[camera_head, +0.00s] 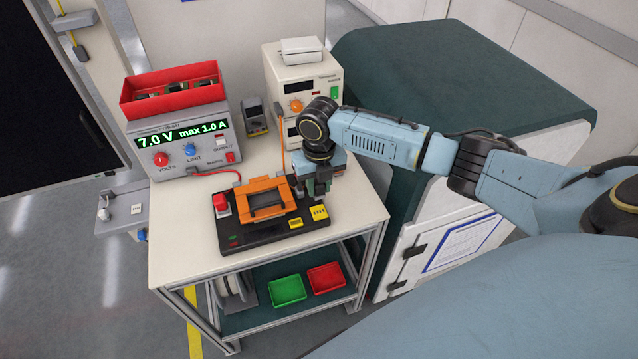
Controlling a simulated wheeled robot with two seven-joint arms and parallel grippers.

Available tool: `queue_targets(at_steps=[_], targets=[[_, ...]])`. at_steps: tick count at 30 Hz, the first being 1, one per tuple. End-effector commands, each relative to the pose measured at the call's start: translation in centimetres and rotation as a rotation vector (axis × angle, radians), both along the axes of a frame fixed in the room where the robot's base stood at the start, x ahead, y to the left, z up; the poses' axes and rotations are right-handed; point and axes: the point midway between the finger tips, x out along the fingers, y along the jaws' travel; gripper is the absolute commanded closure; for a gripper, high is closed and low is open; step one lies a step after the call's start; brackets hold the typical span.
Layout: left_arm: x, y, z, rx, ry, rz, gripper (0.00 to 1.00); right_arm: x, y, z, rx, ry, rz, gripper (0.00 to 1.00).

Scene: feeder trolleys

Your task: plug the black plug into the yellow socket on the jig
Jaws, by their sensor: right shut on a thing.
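The jig (262,236) is a black base on the white table, with an orange frame (262,187) over its middle. Two yellow sockets sit on its right part: one at the front edge (296,223) and a larger one at the right corner (320,212). My right gripper (319,191) points down just behind the right-corner yellow socket. It is shut on a small dark thing, taken as the black plug, which is mostly hidden between the fingers. Whether it touches the jig cannot be told. My left gripper is out of view.
A power supply (185,147) reading 7.0 V carries a red bin (172,88). A multimeter (254,116) and a beige tester (302,80) stand at the back. A red button (222,204) is on the jig's left. Green (287,290) and red (326,277) trays lie on the lower shelf.

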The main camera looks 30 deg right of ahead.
Motion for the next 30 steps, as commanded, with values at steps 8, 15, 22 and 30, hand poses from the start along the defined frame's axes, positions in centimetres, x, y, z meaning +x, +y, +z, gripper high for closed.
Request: queue_targets(at_steps=[8, 15, 22, 30], targets=[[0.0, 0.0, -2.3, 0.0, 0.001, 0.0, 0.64, 0.0, 0.0, -2.3, 0.0, 0.0, 0.0, 1.0], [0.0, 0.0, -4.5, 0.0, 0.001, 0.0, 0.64, 0.0, 0.0, -4.6, 0.0, 0.0, 0.0, 1.0], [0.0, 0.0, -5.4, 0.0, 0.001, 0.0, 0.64, 0.0, 0.0, -5.6, 0.0, -0.001, 0.0, 1.0], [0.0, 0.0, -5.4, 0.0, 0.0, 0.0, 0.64, 0.0, 0.0, -5.5, 0.0, -0.001, 0.0, 1.0]])
